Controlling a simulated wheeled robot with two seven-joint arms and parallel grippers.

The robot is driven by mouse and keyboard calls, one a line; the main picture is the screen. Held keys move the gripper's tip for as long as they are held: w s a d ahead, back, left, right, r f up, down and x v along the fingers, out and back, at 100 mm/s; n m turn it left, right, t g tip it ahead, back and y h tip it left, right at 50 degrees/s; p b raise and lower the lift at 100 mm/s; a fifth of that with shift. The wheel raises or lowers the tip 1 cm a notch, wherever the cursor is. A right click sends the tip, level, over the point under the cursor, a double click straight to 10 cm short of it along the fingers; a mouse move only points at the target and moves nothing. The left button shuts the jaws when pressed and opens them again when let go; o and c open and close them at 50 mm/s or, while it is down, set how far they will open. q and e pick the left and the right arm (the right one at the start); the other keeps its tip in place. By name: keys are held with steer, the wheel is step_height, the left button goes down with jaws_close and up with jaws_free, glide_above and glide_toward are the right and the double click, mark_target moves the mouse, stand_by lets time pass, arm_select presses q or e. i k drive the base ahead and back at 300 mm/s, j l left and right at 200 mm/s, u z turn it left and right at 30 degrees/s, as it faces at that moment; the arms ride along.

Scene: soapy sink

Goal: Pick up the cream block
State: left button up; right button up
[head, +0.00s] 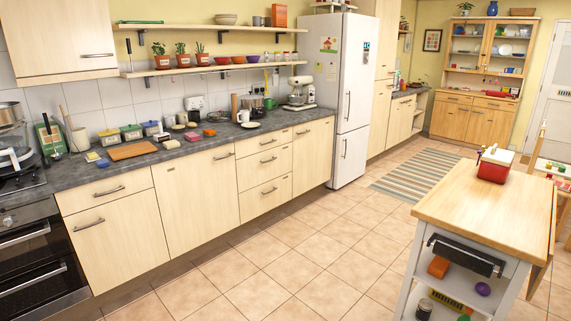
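Several small blocks lie on the grey worktop along the left wall. A pink block (192,136) lies close by. Neither of my grippers is in view.
A wooden chopping board (132,151) lies left of the blocks, and a white cup (243,116) stands to their right. A wooden-topped trolley (470,205) with a red box (493,172) stands at right. The tiled floor (290,240) between is clear.

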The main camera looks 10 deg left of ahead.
mark_target(172, 144)
steer(key=i+j, duration=0.45)
steer(key=i, duration=0.15)
steer(key=i+j, duration=0.45)
steer(key=i, duration=0.15)
steer(key=i+j, duration=0.45)
steer(key=i, duration=0.15)
steer(key=u, duration=0.05)
